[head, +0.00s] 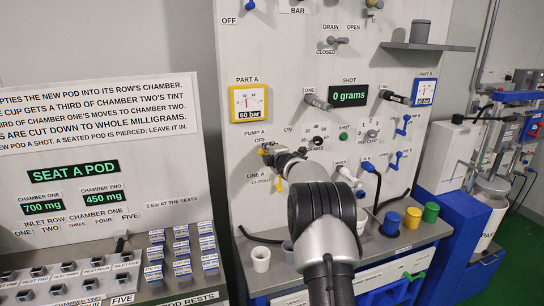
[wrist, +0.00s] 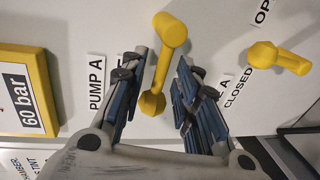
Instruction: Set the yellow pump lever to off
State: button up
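The yellow pump lever (wrist: 160,75) is on the wall panel beside the PUMP A label (wrist: 97,82). In the wrist view its hub is at the top and its knobbed end points down, which is leftward on the panel. My gripper (wrist: 164,66) is open, with one finger on each side of the lever's arm. I cannot tell whether either finger touches it. In the head view my gripper (head: 270,153) covers most of the lever, just below the OFF label (head: 259,140). The ON label (head: 288,129) is to the right.
A second yellow lever (wrist: 280,58), by the CLOSED label, is close to my right finger in the wrist view. A yellow-framed gauge (head: 248,103) is above the pump lever. A white cup (head: 261,259) and coloured cups (head: 413,217) stand on the counter below.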

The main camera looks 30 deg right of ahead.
jog(key=v, duration=1.1)
jog(key=shift+a+r, duration=0.15)
jog(key=shift+a, duration=0.3)
jog(key=shift+s, duration=0.1)
jog(key=s+a+r+m+g, duration=0.2)
jog(key=s+a+r+m, duration=0.15)
jog(key=s+a, duration=0.5)
jog(key=s+a+r+m+g, duration=0.25)
jog(key=s+a+m, duration=0.25)
jog(key=s+a, duration=0.4)
jog(key=s+a+f+m+g+y, duration=0.1)
jog(key=s+a+f+m+g, duration=0.1)
jog(key=s+a, duration=0.4)
jog(key=s+a+f+m+g+y, duration=0.2)
jog(key=s+a+f, duration=0.3)
jog(key=s, duration=0.7)
jog(key=s+a+f+m+g+y, duration=0.1)
jog(key=s+a+f+m+g, duration=0.1)
jog(key=s+a, duration=0.5)
jog(key=shift+s+f, duration=0.8)
jog(key=shift+s, duration=0.35)
